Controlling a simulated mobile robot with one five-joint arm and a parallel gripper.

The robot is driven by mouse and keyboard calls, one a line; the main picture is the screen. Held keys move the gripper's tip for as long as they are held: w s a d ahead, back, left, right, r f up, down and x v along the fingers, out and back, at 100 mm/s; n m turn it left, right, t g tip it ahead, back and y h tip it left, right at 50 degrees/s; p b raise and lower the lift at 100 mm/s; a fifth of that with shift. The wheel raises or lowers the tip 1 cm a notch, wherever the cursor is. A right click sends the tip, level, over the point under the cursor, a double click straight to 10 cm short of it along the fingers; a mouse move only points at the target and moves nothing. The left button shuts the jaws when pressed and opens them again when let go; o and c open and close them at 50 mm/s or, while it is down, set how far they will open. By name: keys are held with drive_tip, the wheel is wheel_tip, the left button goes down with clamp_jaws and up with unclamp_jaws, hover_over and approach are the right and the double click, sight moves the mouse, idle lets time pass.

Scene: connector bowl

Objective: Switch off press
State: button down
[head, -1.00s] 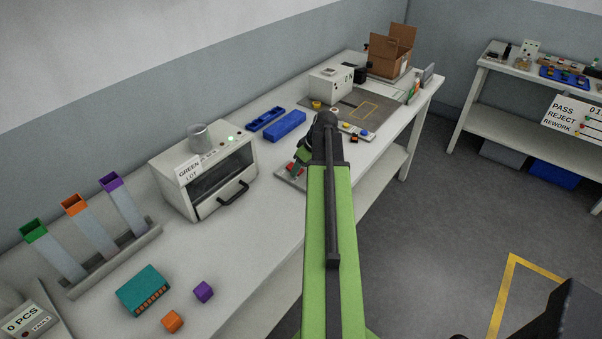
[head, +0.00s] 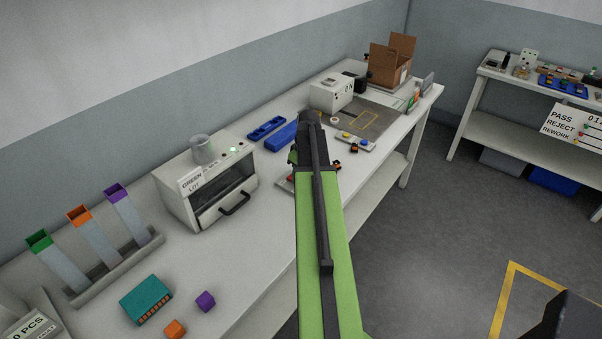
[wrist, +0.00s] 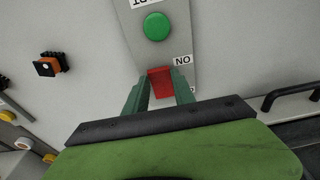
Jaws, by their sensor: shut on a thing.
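In the wrist view a grey panel (wrist: 177,50) carries a round green button (wrist: 157,26) and a red switch piece (wrist: 160,80). A label beside the red piece reads "NO" in this view; another label is partly hidden. My gripper (wrist: 160,92) has its two green fingers on either side of the red piece and is shut on it. In the head view the panel (head: 286,183) lies near the bench's front edge, mostly hidden behind my arm. My fingertips are hidden there too.
A white oven-like box (head: 208,182) with a black handle stands left of my arm. Blue trays (head: 281,136) lie behind the arm. A black and orange connector (wrist: 48,67) lies left of the panel. A cardboard box (head: 391,65) stands at the bench's far end.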

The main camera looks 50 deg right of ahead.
drive_tip(key=c, duration=1)
unclamp_jaws()
drive_tip(key=shift+c, duration=0.2)
wheel_tip(320, 180, up, 17)
drive_tip(key=s+p, duration=0.2)
drive_tip(key=p, duration=1.5)
drive_tip(key=shift+s+r, duration=0.15)
drive_tip(key=shift+r, duration=0.05)
drive_tip(key=shift+d, duration=0.1)
